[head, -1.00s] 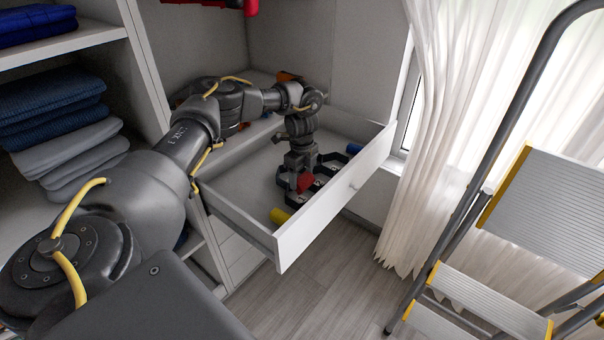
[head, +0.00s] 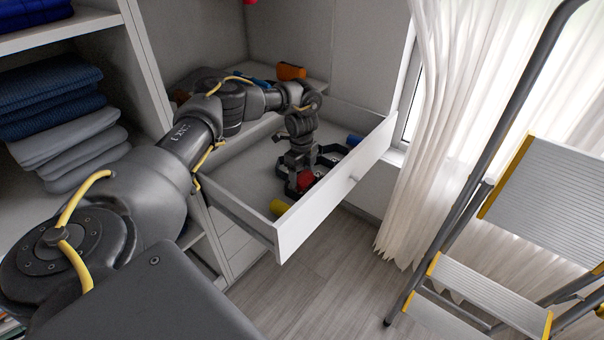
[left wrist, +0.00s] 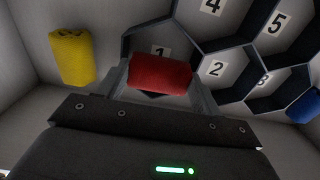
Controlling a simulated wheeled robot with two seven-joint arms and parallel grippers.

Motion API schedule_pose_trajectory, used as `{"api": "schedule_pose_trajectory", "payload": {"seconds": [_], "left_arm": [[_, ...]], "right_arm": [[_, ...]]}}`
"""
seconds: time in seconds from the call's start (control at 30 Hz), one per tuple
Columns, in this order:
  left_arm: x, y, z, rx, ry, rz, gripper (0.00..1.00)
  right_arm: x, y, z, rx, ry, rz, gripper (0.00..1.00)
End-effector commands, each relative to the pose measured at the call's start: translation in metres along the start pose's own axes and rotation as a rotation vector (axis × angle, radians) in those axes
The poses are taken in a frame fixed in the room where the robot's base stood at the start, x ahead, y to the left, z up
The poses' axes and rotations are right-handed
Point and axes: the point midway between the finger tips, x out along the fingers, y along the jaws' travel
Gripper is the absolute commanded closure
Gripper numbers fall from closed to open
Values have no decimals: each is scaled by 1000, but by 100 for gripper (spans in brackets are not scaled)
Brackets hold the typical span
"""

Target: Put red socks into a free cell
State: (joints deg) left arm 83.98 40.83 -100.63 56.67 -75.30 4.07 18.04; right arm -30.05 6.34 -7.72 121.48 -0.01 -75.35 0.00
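The red socks (head: 306,180) are a small roll in the open white drawer (head: 322,205). My left gripper (left wrist: 160,80) points down into the drawer, with one finger at each end of the red socks (left wrist: 160,74), and looks shut on them. The socks cover part of the cell marked 1 (left wrist: 160,52) of the dark hexagonal organizer (head: 330,158); I cannot tell how deep they sit. Cells marked 2 (left wrist: 216,69), 4 (left wrist: 212,6) and 5 (left wrist: 278,22) look empty. My right gripper is not in view.
A yellow roll (head: 279,208) lies on the drawer floor beside the organizer. A blue roll (head: 354,140) is at its far end. Folded clothes (head: 65,135) fill shelves at left. A stepladder (head: 545,200) and curtain (head: 430,140) stand at right.

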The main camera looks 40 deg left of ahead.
Motion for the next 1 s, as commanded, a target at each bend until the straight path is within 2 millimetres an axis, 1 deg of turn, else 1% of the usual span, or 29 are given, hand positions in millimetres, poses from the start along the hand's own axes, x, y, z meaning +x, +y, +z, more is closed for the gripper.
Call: {"api": "schedule_pose_trajectory", "payload": {"seconds": [0.03,0.17,0.43,0.53,0.67,0.83,0.9,1.0], "left_arm": [[0,0,0,0,0,0,28],[0,0,0,0,0,0,11],[-1,0,0,0,0,0,10],[-7,0,0,0,0,-2,10],[-28,-1,0,-1,1,-4,10],[-64,-1,0,0,1,-4,10],[-78,-1,0,1,0,-3,10],[-94,-1,0,2,-1,-2,10]], "right_arm": [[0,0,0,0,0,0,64],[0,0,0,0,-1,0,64],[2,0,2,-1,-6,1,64],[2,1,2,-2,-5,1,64],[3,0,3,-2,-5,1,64],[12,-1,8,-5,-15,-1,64],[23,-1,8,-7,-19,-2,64],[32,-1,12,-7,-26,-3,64]]}}
